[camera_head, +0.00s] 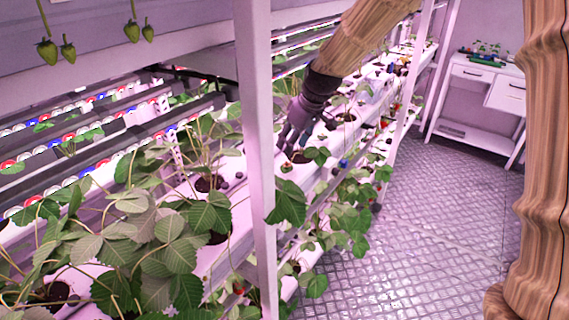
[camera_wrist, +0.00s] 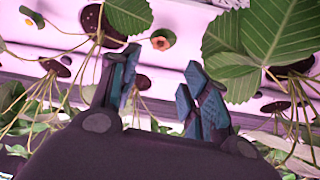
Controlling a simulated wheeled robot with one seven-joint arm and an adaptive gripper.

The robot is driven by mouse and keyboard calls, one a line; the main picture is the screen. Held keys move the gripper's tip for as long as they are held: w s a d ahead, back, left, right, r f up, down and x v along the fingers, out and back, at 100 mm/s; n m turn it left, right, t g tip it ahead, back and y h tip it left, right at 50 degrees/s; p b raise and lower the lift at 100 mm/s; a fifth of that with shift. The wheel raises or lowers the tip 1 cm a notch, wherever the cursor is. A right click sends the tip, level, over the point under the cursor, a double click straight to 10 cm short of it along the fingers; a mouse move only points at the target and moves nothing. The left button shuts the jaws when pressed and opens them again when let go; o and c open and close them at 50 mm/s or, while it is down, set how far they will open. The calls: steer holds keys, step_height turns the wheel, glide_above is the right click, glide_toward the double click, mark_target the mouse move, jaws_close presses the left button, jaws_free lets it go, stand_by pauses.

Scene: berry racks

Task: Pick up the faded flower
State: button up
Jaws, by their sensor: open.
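A small brownish-orange, wilted-looking flower (camera_wrist: 162,40) with a dark centre shows in the wrist view, near the top middle; it looks like the faded flower. My gripper (camera_wrist: 160,84) is open and empty, its two dark bluish fingers spread below the flower in the picture, with the flower between their directions and beyond the tips. In the head view my gripper (camera_head: 293,134) reaches down over the white planting channel among the strawberry plants. I cannot make out the faded flower there.
Strawberry leaves (camera_wrist: 262,40) hang close to the right finger. A white rack post (camera_head: 257,150) stands left of my gripper. Dense plants (camera_head: 160,245) fill the near channel. The metal floor (camera_head: 430,230) is clear.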

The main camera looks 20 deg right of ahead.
mark_target(287, 163)
steer(key=f, duration=0.2)
steer(key=w+f+p, duration=0.1)
steer(key=f, duration=0.1)
steer(key=shift+d, duration=0.1)
steer(key=shift+s+f+p, duration=0.1)
steer(key=shift+f+p, duration=0.1)
steer(key=shift+p, duration=0.15)
steer(key=shift+p+x, duration=0.95)
steer(key=shift+x, duration=1.45)
steer(key=shift+s, duration=0.15)
steer(key=c, duration=0.7)
